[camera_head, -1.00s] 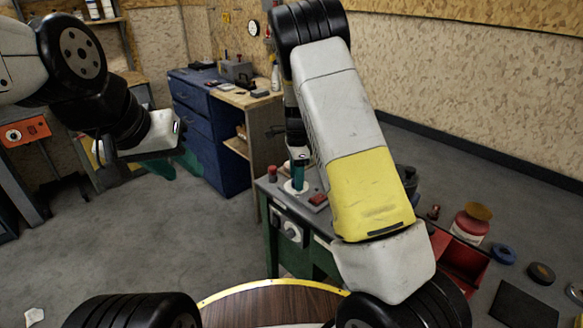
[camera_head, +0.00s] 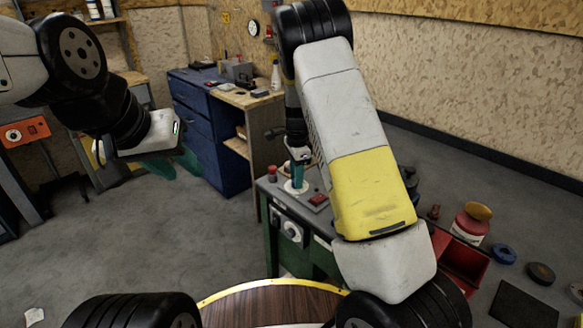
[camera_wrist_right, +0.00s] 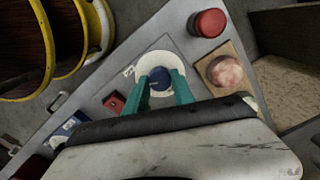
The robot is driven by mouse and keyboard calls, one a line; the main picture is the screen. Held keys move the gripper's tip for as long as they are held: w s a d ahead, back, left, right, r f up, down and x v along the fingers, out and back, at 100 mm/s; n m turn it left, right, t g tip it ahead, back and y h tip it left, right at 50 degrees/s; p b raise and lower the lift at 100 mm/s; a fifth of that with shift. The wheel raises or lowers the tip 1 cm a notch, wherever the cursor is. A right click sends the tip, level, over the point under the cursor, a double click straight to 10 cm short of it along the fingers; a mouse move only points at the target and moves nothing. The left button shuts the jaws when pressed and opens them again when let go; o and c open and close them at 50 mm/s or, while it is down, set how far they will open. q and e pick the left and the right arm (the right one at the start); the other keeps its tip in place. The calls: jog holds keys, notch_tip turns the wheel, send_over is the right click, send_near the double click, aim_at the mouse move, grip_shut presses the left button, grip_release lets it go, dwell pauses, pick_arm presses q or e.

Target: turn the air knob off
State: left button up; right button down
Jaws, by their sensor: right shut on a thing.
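The blue air knob (camera_wrist_right: 159,80) sits on a round white dial (camera_wrist_right: 147,65) on top of the grey bench. The teal fingers of my right gripper (camera_wrist_right: 160,86) are on either side of the knob and shut on it. In the head view my right gripper (camera_head: 298,176) points down at the bench top, with the white dial (camera_head: 296,187) under its tips; the knob itself is hidden there. My left gripper (camera_head: 172,163) hangs over the floor at the left, away from the bench. Its teal fingers are partly hidden, so its opening is unclear.
A red button (camera_wrist_right: 208,23) and a pale reddish round piece (camera_wrist_right: 225,72) are near the knob. A small red switch (camera_wrist_right: 114,103) is on the other side. A blue cabinet (camera_head: 207,130) stands behind.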

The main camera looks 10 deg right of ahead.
jog(key=n, duration=0.5)
jog(key=shift+n, duration=0.4)
jog(key=n, duration=0.5)
jog(key=shift+n, duration=0.3)
jog(key=n, duration=1.1)
jog(key=shift+n, duration=0.3)
jog(key=c, duration=1.1)
grip_release()
jog(key=shift+o, duration=0.2)
jog(key=shift+r, duration=0.1)
